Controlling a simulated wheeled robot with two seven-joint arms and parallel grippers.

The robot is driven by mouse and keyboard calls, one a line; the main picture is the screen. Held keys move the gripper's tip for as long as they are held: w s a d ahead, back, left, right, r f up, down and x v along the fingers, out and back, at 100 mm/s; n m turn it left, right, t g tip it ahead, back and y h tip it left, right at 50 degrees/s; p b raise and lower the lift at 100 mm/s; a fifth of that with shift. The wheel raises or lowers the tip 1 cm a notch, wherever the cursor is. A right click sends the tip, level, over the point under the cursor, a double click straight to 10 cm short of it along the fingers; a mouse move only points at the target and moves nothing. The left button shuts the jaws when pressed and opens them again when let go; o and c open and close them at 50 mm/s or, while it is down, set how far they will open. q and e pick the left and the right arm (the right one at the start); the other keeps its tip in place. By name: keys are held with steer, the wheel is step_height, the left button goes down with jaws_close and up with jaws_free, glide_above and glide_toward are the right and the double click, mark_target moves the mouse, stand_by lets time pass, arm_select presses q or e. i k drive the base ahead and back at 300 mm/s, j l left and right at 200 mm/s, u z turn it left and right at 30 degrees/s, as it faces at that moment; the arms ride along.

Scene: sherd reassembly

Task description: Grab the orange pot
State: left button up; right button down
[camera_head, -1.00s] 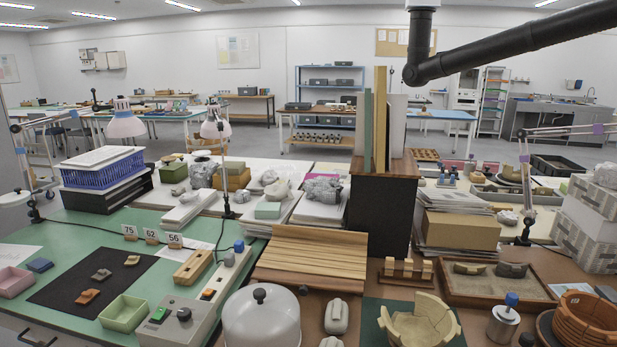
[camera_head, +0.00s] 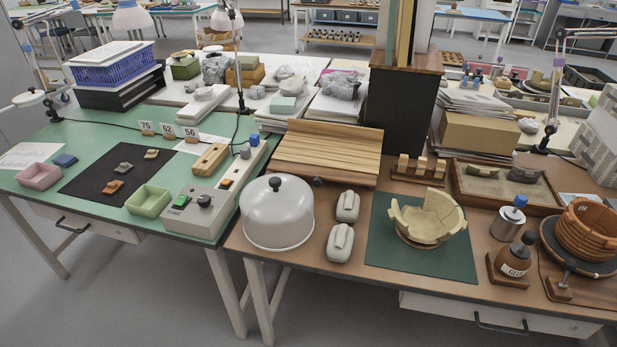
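The orange pot (camera_head: 586,229) stands at the far right of the brown table, on a dark round turntable (camera_head: 554,246). It is a terracotta vessel with ridged walls and an uneven, broken-looking rim; a small label shows near its top. Its right side comes close to the picture's edge. A paler, yellowish broken bowl (camera_head: 428,224) sits to its left on a dark green mat (camera_head: 385,250). Neither of my grippers shows in this view.
Between the bowl and the pot stand a metal canister (camera_head: 508,222) with a blue top and a brown glue bottle (camera_head: 513,259). A white dome (camera_head: 277,215) and two grey cases stand left of the mat. Floor is open before the tables.

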mark_target(569, 230)
steer(key=z, duration=1.6)
steer(key=i+l+u, duration=0.2)
steer(key=i+l, duration=0.15)
steer(key=l, duration=0.25)
steer(key=i+l+u, duration=0.1)
steer(key=l, duration=0.2)
steer(key=i+l+u, duration=0.1)
steer(key=i+l, duration=0.1)
steer(key=l, duration=0.1)
